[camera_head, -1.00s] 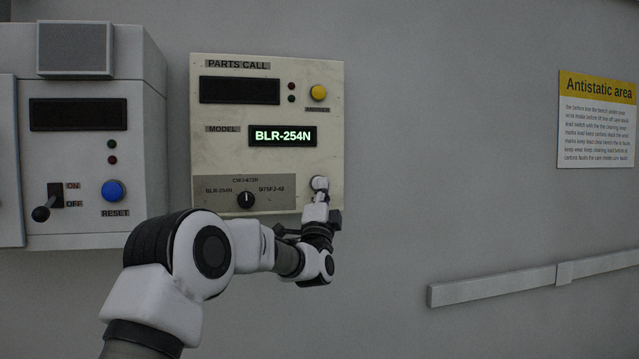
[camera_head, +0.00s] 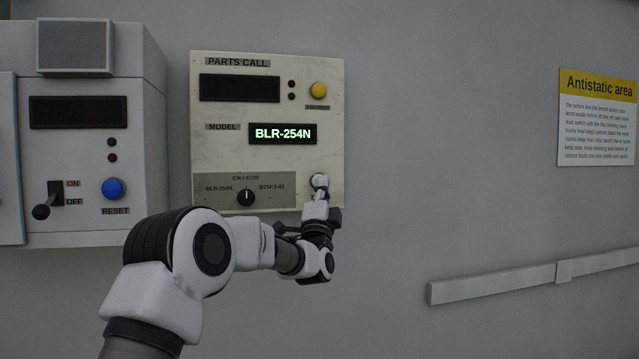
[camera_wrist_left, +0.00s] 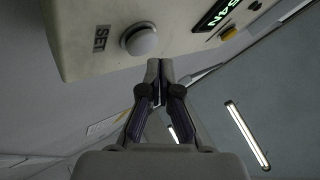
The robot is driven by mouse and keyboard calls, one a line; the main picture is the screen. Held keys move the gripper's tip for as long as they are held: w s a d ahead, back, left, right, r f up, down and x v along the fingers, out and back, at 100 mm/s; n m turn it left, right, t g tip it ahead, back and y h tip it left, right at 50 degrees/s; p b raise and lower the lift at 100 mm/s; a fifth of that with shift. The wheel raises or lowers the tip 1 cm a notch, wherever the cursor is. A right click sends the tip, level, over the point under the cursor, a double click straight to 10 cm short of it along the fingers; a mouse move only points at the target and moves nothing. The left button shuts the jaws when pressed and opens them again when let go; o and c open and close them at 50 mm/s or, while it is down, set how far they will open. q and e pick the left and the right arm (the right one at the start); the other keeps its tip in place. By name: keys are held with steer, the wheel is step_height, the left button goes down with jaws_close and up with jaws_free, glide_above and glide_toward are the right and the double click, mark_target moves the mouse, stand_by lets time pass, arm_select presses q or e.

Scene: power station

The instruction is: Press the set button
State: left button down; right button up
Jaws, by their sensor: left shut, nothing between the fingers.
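The set button (camera_wrist_left: 140,41) is a round white knob on the cream panel, with the label SET beside it in the left wrist view. In the head view the button (camera_head: 319,180) shows near the panel's lower right corner, partly covered by my left gripper (camera_head: 320,193). My left gripper is shut and empty. In the left wrist view its fingertips (camera_wrist_left: 160,65) are close beside the button; I cannot tell whether they touch it. My right gripper is not in view.
The PARTS CALL panel (camera_head: 218,150) has a lit BLR-254N display (camera_head: 283,134), a yellow button (camera_head: 319,90) and a selector knob (camera_head: 246,198). A grey cabinet (camera_head: 150,120) with a blue reset button (camera_head: 113,188) is at left. A rail (camera_head: 500,283) runs along the wall at right.

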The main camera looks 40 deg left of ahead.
arm_select(q)
steer(key=shift+w+a, duration=0.25)
steer(key=shift+a, duration=0.05)
